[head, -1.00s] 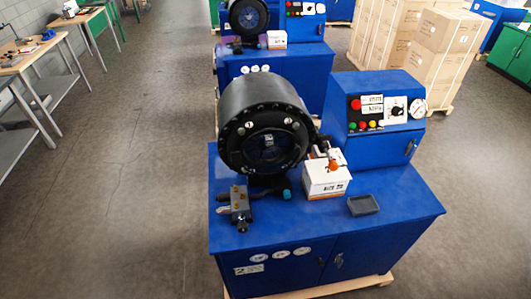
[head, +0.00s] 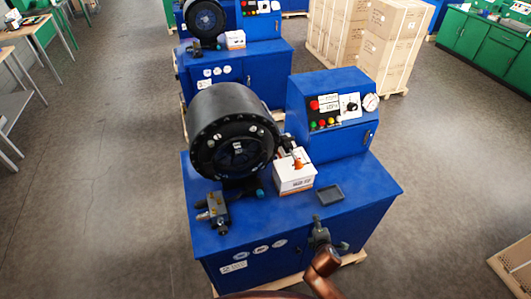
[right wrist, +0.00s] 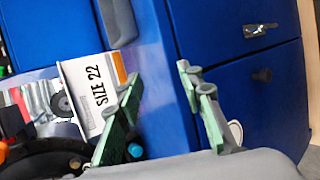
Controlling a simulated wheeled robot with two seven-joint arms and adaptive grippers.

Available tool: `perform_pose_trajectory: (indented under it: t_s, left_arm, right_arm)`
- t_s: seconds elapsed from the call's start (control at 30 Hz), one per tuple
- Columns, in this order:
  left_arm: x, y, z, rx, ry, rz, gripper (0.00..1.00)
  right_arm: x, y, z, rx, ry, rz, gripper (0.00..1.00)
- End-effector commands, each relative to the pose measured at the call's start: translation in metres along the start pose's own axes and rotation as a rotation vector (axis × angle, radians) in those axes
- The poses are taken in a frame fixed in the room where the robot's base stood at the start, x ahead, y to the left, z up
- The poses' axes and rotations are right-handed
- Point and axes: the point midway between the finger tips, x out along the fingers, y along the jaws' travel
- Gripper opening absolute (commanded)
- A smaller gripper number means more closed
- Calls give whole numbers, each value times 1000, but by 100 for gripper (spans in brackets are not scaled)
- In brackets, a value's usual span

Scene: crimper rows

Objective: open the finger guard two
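The crimper marked 2 (head: 233,267) is the nearest blue machine in the head view. Its round black crimping head (head: 235,102) faces me, with a dark disc (head: 238,149) over the centre. I cannot make out a separate edge or handle of the finger guard. Part of the black head (right wrist: 50,160) shows at the lower left of the right wrist view. My right gripper (head: 320,228) is over the cabinet's front edge, right of and below the head, apart from it. In the right wrist view its green fingers (right wrist: 160,85) are spread and empty. My left gripper is not in view.
A white box (head: 294,178) labelled size 22 (right wrist: 88,92) stands right of the head. A small dark tray (head: 330,194) and a metal valve block (head: 217,210) are on the cabinet top. Another crimper (head: 240,62) stands behind. Stacked cartons (head: 395,45) are at the back right.

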Motion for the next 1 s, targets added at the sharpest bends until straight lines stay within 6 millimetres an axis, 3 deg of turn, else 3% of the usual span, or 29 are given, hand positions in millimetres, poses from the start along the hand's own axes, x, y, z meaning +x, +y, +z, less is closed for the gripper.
perform_pose_trajectory:
  t_s: [0.03, 0.1, 0.2, 0.3, 0.43, 0.57, 0.73, 1.0]
  left_arm:
    - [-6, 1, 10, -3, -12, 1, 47]
    - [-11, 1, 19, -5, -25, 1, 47]
    - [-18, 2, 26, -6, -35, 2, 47]
    - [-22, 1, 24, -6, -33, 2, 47]
    - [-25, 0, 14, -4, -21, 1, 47]
    - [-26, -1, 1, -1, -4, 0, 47]
    - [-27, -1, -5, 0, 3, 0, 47]
    - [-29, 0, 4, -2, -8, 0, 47]
  right_arm:
    - [-8, 54, -13, -163, 7, 95, 35]
    - [-22, 116, -35, -420, -3, 226, 35]
    - [-52, 196, -70, -791, -56, 420, 35]
    - [-84, 249, -101, -1096, -135, 574, 35]
    - [-110, 281, -126, -1327, -219, 689, 35]
    - [-115, 294, -136, -1409, -254, 729, 35]
    - [-98, 308, -143, -1412, -256, 730, 35]
    - [-68, 330, -152, -1408, -254, 728, 35]
